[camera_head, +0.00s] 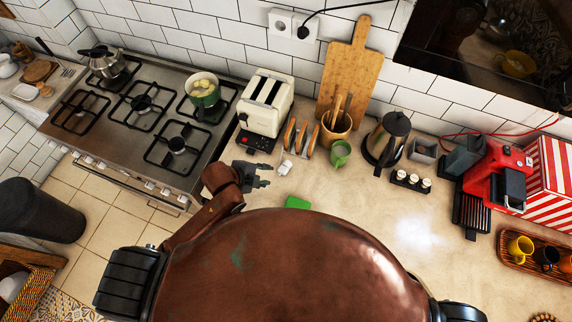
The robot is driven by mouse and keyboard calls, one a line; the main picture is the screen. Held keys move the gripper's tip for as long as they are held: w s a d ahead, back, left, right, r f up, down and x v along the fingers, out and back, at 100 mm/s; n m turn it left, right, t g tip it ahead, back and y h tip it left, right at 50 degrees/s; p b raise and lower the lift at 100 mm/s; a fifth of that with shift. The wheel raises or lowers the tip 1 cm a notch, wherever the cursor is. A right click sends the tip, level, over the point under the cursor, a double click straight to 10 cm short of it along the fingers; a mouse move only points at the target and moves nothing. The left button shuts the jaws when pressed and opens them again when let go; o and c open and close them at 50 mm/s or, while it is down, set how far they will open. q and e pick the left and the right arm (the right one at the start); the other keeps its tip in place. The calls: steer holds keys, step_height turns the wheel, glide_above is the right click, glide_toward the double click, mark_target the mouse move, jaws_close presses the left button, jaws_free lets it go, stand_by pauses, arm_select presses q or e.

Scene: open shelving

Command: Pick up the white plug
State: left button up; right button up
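A small white object, which looks like the white plug (285,167), lies on the beige counter in front of the toaster. My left gripper (268,175) is just left of it, with dark fingers pointing right towards it. The fingers look spread apart, with nothing visible between them. The plug appears just beyond the fingertips; whether they touch it is too small to tell. My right gripper is not in view.
A cream toaster (265,103) and a toast rack (298,138) stand behind the plug. A green mug (341,153) is to the right, and a green item (297,202) lies nearer. The stove (140,110) is left. Counter space is clear at centre right.

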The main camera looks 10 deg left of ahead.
mark_target(282, 169)
arm_select(q)
steer(key=w+d+m+g, duration=0.1)
steer(key=w+d+m, duration=0.25)
steer(key=m, duration=0.55)
steer(key=w+f+m, duration=0.1)
steer(key=f+m, duration=0.1)
steer(key=m, duration=0.1)
steer(key=w+f+m+g, duration=0.1)
steer(key=f+m, duration=0.1)
steer(key=m, duration=0.2)
steer(key=w+d+f+m, duration=0.1)
steer(key=f+m, duration=0.2)
steer(key=m, duration=0.1)
steer(key=shift+w+g+p, duration=0.2)
steer(key=shift+g+p, duration=0.1)
steer(key=shift+p, duration=0.1)
steer(key=shift+a, duration=0.1)
jaws_close()
